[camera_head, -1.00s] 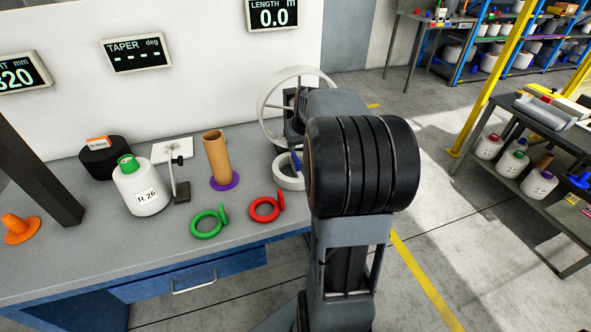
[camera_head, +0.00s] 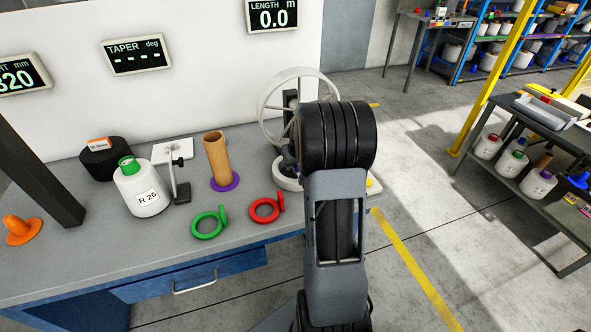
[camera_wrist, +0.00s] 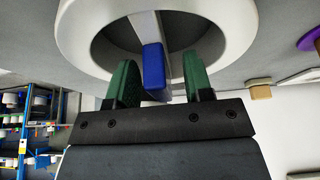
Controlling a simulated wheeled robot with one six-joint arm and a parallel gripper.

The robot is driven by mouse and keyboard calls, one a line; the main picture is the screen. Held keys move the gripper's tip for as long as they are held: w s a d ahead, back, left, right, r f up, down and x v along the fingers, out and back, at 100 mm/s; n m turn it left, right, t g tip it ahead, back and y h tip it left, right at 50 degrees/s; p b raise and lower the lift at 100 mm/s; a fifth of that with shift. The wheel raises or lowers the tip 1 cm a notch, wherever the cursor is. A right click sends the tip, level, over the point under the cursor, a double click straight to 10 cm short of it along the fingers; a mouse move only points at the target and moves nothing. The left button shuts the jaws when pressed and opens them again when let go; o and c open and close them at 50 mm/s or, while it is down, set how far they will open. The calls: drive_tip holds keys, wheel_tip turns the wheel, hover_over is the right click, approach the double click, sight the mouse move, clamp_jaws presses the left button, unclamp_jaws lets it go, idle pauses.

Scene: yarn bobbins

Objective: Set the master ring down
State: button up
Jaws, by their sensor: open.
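A white ring (camera_head: 279,181) lies on the bench, partly hidden behind my arm in the head view. In the wrist view this thick white ring (camera_wrist: 75,38) fills the top, with a dark inside. A blue block (camera_wrist: 153,66) on a pale bar shows in front of its opening. My gripper (camera_wrist: 158,82) is open, with one green-padded finger on each side of the blue block and visible gaps between. The fingers are hidden in the head view. A red ring (camera_head: 256,217) and a green ring (camera_head: 197,232), each with a handle, lie on the bench. I cannot tell which is the master ring.
Left of the white ring stand a brown tube (camera_head: 217,160) on a purple base, a small stand (camera_head: 181,190) and a white bobbin (camera_head: 140,198). A spoked wheel (camera_head: 264,97) rises behind. Bare bench top (camera_head: 110,250) shows at the front left.

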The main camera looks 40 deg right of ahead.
drive_tip(key=shift+w+f, duration=0.1)
drive_tip(key=shift+f, duration=0.1)
drive_tip(key=shift+c, duration=0.4)
clamp_jaws()
drive_tip(key=shift+r, duration=0.1)
